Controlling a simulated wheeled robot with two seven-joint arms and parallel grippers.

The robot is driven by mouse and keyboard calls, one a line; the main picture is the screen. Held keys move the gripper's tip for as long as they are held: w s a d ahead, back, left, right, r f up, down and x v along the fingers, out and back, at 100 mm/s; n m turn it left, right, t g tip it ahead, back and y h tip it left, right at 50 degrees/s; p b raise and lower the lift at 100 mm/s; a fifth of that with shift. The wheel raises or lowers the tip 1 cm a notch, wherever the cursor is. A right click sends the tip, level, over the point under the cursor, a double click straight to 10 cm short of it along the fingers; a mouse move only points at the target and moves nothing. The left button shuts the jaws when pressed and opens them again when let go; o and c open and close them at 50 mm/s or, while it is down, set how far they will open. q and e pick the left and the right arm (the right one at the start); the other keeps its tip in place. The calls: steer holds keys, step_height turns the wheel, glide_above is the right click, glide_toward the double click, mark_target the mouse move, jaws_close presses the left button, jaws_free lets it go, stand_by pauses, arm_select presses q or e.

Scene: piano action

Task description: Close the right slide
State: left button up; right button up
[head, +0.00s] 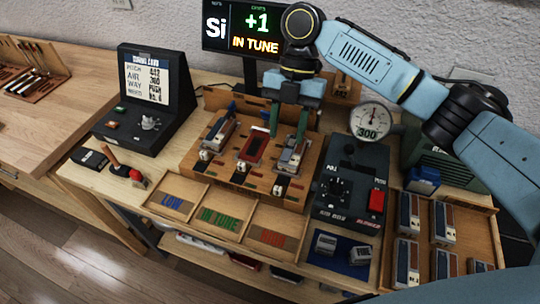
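A wooden rack (190,163) in the middle of the bench holds three slide units side by side. The left one (216,134) is grey, the middle one (252,149) has a red top, and the right one (292,154) is grey. My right gripper (288,112) hangs over the back of the rack, above the middle and right units. I cannot tell how far the right slide is out. My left gripper is not in view.
A monitor (242,27) reading "+1 IN TUNE" stands behind. A round gauge (371,119) and a black blower box (345,190) with a red switch are to the right. Labelled trays (225,217) lie in front. A wooden tray (484,232) of grey-brown blocks is at far right.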

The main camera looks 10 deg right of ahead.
glide_toward(278, 187)
steer(key=f, duration=0.2)
steer(key=x, duration=0.3)
steer(key=shift+s+a+f, duration=0.1)
steer(key=shift+s+a, duration=0.1)
steer(key=shift+s, duration=0.25)
steer(key=x, duration=0.3)
steer(key=shift+f, duration=0.15)
steer(key=shift+a, duration=0.1)
steer(key=shift+c, duration=0.8)
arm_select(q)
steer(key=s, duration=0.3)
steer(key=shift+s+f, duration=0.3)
arm_select(e)
jaws_close()
